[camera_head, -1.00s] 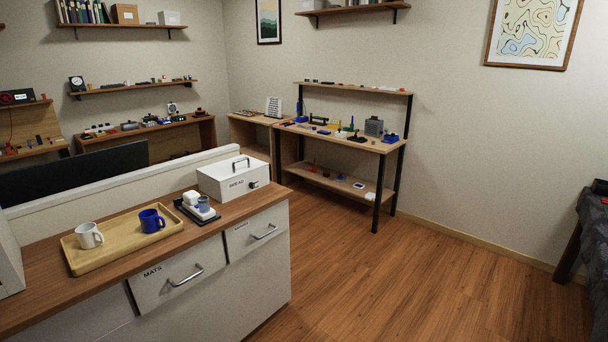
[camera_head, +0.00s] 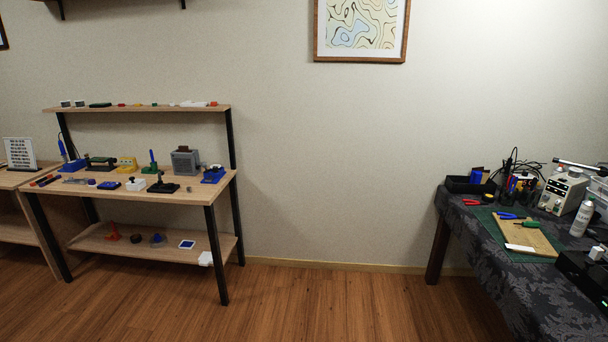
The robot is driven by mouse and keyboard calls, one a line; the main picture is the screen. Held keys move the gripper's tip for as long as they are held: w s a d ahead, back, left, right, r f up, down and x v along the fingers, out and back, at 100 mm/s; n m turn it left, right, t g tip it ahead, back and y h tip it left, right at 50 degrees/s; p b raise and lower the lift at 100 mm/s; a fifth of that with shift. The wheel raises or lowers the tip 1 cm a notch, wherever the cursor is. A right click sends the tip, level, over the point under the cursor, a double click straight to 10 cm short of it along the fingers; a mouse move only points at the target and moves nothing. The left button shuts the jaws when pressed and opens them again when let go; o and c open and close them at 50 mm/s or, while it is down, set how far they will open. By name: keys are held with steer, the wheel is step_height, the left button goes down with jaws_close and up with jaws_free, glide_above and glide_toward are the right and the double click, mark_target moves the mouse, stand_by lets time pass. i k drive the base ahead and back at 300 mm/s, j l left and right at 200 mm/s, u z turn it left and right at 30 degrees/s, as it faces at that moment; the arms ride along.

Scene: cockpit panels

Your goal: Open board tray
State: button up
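No part of my gripper or arm shows in the head view. I cannot make out a thing that is surely the board tray. A wooden board (camera_head: 525,232) lies on a green mat (camera_head: 490,228) on the dark cloth-covered table (camera_head: 470,258) at the right. A green-handled tool (camera_head: 531,224), blue-handled pliers (camera_head: 509,215) and a white strip (camera_head: 519,248) lie on or by the board.
A wooden workbench (camera_head: 130,187) with small devices and shelves stands at the left. A black bin (camera_head: 468,185), a bench instrument (camera_head: 563,190) and a white bottle (camera_head: 582,218) stand on the right table. The wooden floor (camera_head: 330,300) between is clear.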

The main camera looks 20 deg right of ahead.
mark_target(587, 286)
steer(key=i+z, duration=0.25)
steer(key=i, duration=0.25)
steer(key=i+z, duration=0.3)
steer(key=i, duration=0.2)
steer(key=i+j+z, duration=0.25)
steer(key=i, duration=0.25)
steer(key=z, duration=1.45)
steer(key=k+j, duration=0.35)
